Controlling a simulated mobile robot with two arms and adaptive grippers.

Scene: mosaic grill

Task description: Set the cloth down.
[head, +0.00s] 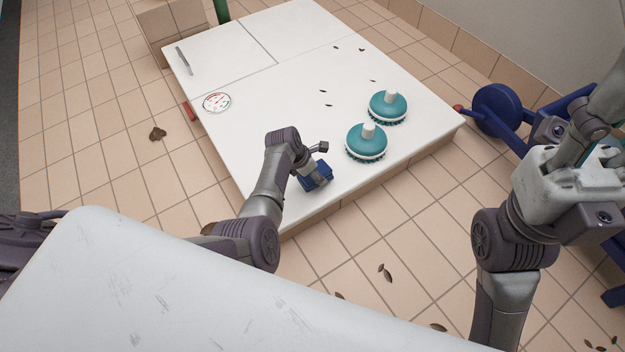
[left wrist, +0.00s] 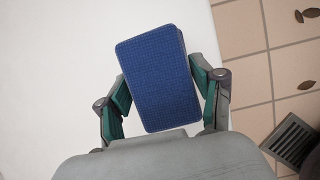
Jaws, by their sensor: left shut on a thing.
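A blue folded cloth (head: 317,176) is at my left gripper (head: 308,168), over the near part of the white tabletop. In the left wrist view the cloth (left wrist: 156,78) is a textured blue block between the green-padded fingers of the left gripper (left wrist: 163,98), which is shut on it. I cannot tell whether the cloth touches the surface. My right arm stands at the right, and the fingers of its gripper (head: 590,160) are not clear.
Two teal round brushes (head: 366,142) (head: 387,107) stand on the white top (head: 290,70) to the right of the cloth. A round gauge (head: 216,102) and a metal handle (head: 184,60) are at its left. Dry leaves (head: 326,98) are scattered about. A blue frame (head: 500,110) stands at right.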

